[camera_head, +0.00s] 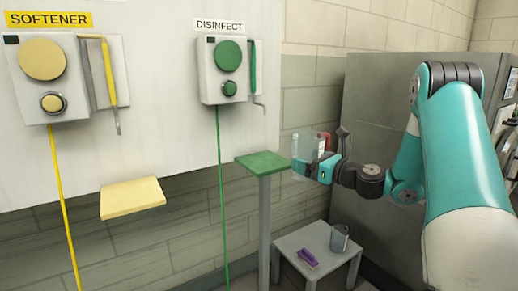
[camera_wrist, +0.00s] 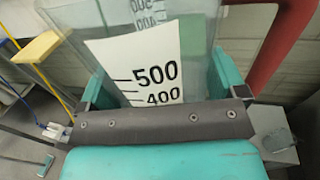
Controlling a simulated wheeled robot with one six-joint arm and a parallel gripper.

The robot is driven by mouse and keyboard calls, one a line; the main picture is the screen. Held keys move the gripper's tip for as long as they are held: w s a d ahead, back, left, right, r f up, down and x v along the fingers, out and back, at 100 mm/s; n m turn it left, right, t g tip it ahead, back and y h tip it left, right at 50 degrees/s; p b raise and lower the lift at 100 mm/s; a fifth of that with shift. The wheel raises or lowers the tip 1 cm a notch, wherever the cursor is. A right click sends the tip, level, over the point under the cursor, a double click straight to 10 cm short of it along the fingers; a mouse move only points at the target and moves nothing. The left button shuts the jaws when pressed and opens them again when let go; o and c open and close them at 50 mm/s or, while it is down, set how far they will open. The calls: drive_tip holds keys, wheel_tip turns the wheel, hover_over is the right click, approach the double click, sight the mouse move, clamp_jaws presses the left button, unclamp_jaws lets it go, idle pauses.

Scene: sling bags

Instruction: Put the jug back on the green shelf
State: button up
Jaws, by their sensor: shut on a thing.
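The jug (camera_head: 299,150) is clear with a red handle, and the wrist view shows a 400 and 500 scale on its wall (camera_wrist: 185,48). My gripper (camera_head: 310,168) is shut on it, with teal fingers on both sides of the jug in the wrist view (camera_wrist: 155,85). The jug looks upright and is held up just right of the green shelf (camera_head: 262,163) in the head view. I cannot tell their gap in depth. The green shelf is a small flat plate on a grey post, and its top looks bare.
A yellow shelf (camera_head: 132,198) is on the left under the SOFTENER dispenser (camera_head: 45,75). The DISINFECT dispenser (camera_head: 227,70) hangs above the green shelf. A low grey table (camera_head: 318,243) below holds a purple brush (camera_head: 307,259) and a grey clear container (camera_head: 339,238).

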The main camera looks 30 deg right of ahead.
drive_tip(key=shift+s+r+h, duration=0.15)
drive_tip(key=shift+r+h, duration=0.15)
drive_tip(key=shift+r, duration=0.35)
drive_tip(key=p+x, duration=0.4)
drive_tip(key=x, duration=1)
drive_tip(key=shift+w+d+r, duration=0.1)
drive_tip(key=shift+w, duration=0.2)
drive_tip(key=x, duration=0.1)
drive_tip(key=p+x, duration=0.1)
drive_tip(key=x, duration=0.1)
drive_tip(key=shift+w+f, duration=0.15)
drive_tip(key=shift+f, duration=0.65)
drive_tip(key=shift+f, duration=0.1)
